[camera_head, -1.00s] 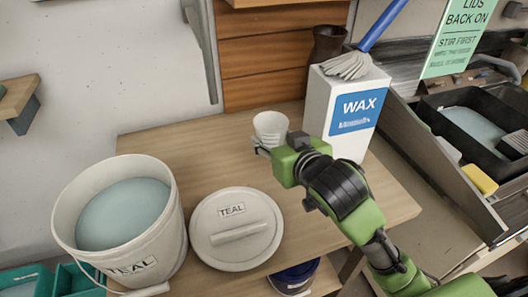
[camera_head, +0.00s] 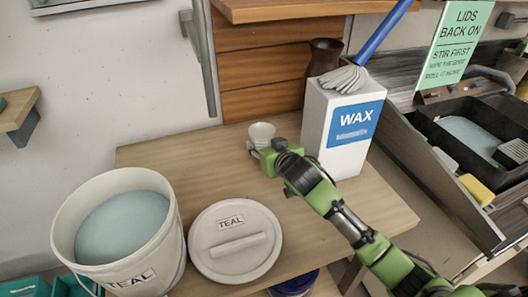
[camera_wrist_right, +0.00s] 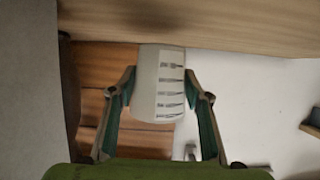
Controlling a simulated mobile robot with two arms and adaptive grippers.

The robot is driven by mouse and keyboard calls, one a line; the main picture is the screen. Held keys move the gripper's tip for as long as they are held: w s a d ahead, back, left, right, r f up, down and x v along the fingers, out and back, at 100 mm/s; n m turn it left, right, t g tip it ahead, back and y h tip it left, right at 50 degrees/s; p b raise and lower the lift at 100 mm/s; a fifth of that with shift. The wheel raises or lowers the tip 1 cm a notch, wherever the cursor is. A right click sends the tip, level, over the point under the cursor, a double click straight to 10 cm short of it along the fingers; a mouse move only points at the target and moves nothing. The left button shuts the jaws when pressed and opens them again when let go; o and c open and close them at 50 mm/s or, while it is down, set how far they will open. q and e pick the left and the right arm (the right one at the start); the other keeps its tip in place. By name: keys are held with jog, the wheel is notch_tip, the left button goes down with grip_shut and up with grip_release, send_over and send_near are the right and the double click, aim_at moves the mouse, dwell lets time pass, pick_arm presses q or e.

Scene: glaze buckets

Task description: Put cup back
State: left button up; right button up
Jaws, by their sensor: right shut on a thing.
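The white cup (camera_head: 262,132) is at the back of the wooden table, left of the WAX box, in the head view. My right gripper (camera_head: 256,150) is shut on it. In the right wrist view the cup (camera_wrist_right: 158,84) shows line markings on its side and sits between the two fingers of my right gripper (camera_wrist_right: 158,98). Whether the cup's base touches the table is hard to tell. My left gripper is not in view.
An open TEAL bucket (camera_head: 120,232) of pale blue glaze and its lid (camera_head: 236,242) stand at the front left. The WAX box (camera_head: 343,125) with a brush on top is close right of the gripper. A black tray (camera_head: 470,125) lies at the right. The table's left middle is clear.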

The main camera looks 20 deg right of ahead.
notch_tip(320, 180, down, 2)
jog(key=shift+f+p, duration=0.25)
jog(key=shift+p, duration=0.05)
jog(key=shift+f, duration=0.3)
jog(key=shift+f, duration=0.2)
jog(key=o, duration=1.3)
jog(key=shift+r, duration=0.1)
jog(key=v, duration=1.2)
jog(key=shift+d+r+b, duration=0.1)
jog(key=shift+r+b, duration=0.05)
jog(key=shift+b, duration=0.2)
